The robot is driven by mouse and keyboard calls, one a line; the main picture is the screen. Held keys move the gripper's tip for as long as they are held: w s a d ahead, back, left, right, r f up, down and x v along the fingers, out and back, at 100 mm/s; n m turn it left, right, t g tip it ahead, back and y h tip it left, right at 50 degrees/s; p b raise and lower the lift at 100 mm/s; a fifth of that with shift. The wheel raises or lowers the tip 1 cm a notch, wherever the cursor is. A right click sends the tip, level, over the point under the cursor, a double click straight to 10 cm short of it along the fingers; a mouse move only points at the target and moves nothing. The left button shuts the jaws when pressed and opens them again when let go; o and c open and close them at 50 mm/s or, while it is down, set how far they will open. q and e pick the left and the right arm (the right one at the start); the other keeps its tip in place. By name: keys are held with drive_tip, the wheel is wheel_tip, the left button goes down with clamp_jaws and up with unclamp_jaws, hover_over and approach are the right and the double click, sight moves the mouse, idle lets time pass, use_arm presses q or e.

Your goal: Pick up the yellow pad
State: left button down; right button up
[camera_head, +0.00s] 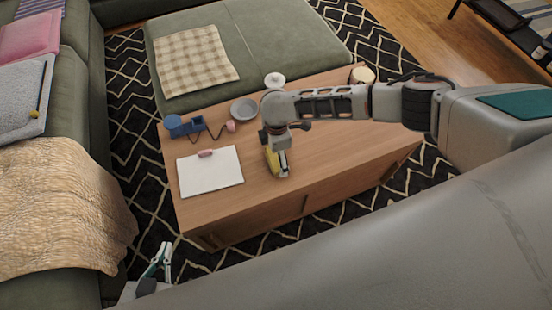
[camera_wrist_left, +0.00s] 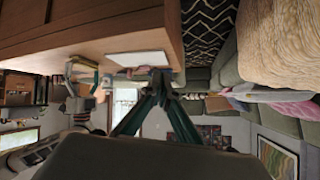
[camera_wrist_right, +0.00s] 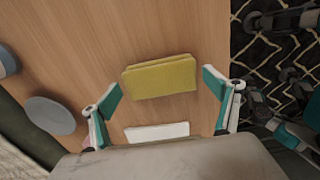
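The yellow pad (camera_head: 271,160) lies on the wooden coffee table, partly hidden behind my right gripper (camera_head: 281,172) in the head view. In the right wrist view the yellow pad (camera_wrist_right: 160,78) is a flat, roughly rectangular block between the fingertips. My right gripper (camera_wrist_right: 163,88) is open, its two teal fingers apart with the pad in the gap; I see no contact. My left gripper (camera_head: 164,248) is away from the pad, off the table's near left corner. In the left wrist view my left gripper (camera_wrist_left: 158,76) has its fingertips together with nothing visible between them.
On the coffee table (camera_head: 340,175) are a white clipboard (camera_head: 210,172), a blue object (camera_head: 184,126), a grey bowl (camera_head: 243,109), a white lidded item (camera_head: 275,80) and a round cream-topped item (camera_head: 362,75). Green sofa sections (camera_head: 285,45) stand behind and left.

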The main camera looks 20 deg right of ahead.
drive_tip(key=c, duration=0.6)
use_arm(q)
drive_tip(key=shift+f, duration=0.15)
use_arm(e)
drive_tip(key=shift+o, duration=0.2)
use_arm(q)
drive_tip(key=shift+s, duration=0.1)
use_arm(e)
drive_tip(key=shift+r, duration=0.3)
drive_tip(key=r+p, duration=0.2)
drive_tip(key=r, duration=0.3)
drive_tip(key=shift+w+r, duration=0.1)
drive_tip(key=shift+w, duration=0.1)
wheel_tip(320, 180, up, 5)
drive_tip(key=p, duration=0.2)
wheel_tip(320, 180, up, 9)
drive_tip(key=p, duration=0.3)
hover_over(276, 156)
use_arm(q)
drive_tip(key=r, duration=0.2)
drive_tip(key=shift+s+a+r+n, duration=0.15)
drive_tip(key=shift+s+r+n, duration=0.15)
drive_tip(key=shift+s+r, duration=0.1)
use_arm(e)
drive_tip(key=shift+s, duration=0.35)
